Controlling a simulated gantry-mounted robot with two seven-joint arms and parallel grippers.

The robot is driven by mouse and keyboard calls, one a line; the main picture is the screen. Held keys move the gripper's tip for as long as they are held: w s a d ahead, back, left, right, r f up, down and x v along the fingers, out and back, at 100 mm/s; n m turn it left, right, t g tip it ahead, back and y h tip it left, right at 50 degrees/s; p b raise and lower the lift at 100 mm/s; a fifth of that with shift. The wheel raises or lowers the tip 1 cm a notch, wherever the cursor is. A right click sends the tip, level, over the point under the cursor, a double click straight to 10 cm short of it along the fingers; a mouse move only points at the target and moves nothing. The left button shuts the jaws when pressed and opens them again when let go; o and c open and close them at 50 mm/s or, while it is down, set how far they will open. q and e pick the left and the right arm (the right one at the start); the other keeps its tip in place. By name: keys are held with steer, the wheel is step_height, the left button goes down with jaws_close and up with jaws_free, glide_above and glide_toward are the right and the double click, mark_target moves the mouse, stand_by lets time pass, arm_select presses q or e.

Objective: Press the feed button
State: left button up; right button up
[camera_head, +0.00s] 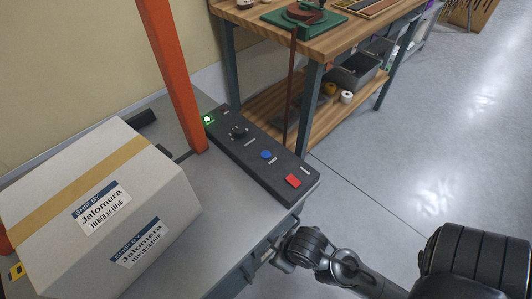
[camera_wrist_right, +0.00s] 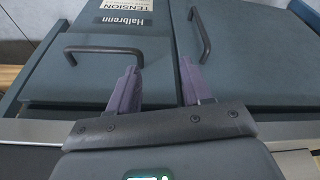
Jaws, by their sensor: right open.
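A dark control panel (camera_head: 250,158) sits along the right edge of a grey machine top in the head view. My right gripper is open and empty in the right wrist view (camera_wrist_right: 158,75). It faces the machine's blue-grey front, below and apart from the panel. My left gripper is not in view.
A white carton (camera_head: 70,160) with tan tape lies left of the panel. An orange post (camera_head: 172,75) rises between them. In the wrist view, two dark handles (camera_wrist_right: 200,38) stick out near my fingers. A wooden workbench (camera_head: 350,42) stands behind; the floor at right is clear.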

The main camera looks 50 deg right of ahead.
jaws_close()
stand_by(1.7)
